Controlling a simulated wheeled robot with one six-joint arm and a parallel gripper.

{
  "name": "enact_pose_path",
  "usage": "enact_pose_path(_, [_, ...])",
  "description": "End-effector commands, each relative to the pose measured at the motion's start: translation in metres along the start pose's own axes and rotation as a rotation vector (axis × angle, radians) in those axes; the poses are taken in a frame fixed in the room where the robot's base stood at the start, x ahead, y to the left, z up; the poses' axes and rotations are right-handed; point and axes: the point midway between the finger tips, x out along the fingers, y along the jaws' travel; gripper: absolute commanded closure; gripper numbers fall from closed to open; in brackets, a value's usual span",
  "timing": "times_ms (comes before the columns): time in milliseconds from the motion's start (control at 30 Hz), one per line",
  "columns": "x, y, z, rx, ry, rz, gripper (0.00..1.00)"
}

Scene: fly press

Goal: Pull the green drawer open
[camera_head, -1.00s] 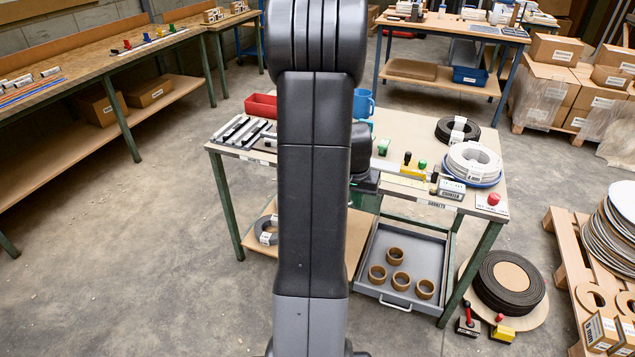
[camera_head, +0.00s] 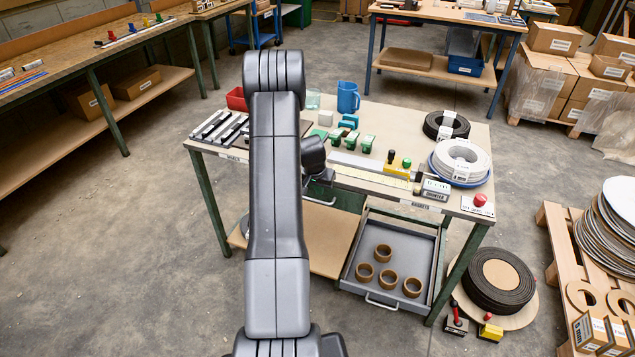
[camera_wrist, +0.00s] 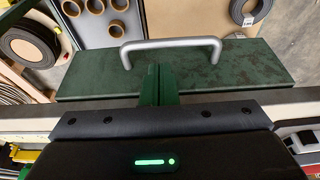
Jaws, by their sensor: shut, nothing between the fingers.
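In the wrist view the green drawer front (camera_wrist: 235,70) spans the upper middle, with a silver bar handle (camera_wrist: 172,45) on it. My gripper (camera_wrist: 158,70) is shut and empty; its narrow fingers point at the drawer front beside the left half of the handle, not around it. Whether the fingertips touch anything, I cannot tell. In the head view my arm hides much of the drawer; a bit of its green front (camera_head: 347,198) and its handle (camera_head: 320,202) show under the table edge, just below my gripper (camera_head: 326,176).
A grey drawer (camera_head: 430,255) with several brown tape rolls stands pulled out to the right. The table top (camera_head: 330,140) above holds a blue mug (camera_head: 348,97), cable coils and small tools. A black coil (camera_head: 497,280) lies on the floor at right.

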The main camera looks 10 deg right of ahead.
Motion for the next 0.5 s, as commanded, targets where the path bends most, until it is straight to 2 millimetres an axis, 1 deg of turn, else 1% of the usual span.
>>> enact_pose_path(100, [0.017, 0.001, 0.0, 0.001, -0.003, 0.001, 1.0])
enact_pose_path(233, [0.031, 0.001, 0.0, 0.001, -0.001, 0.001, 1.0])
enact_pose_path(400, [0.041, 0.0, 0.0, 0.001, 0.0, 0.0, 1.0])
enact_pose_path(500, [0.043, 0.0, 0.0, 0.001, 0.0, 0.0, 1.0])
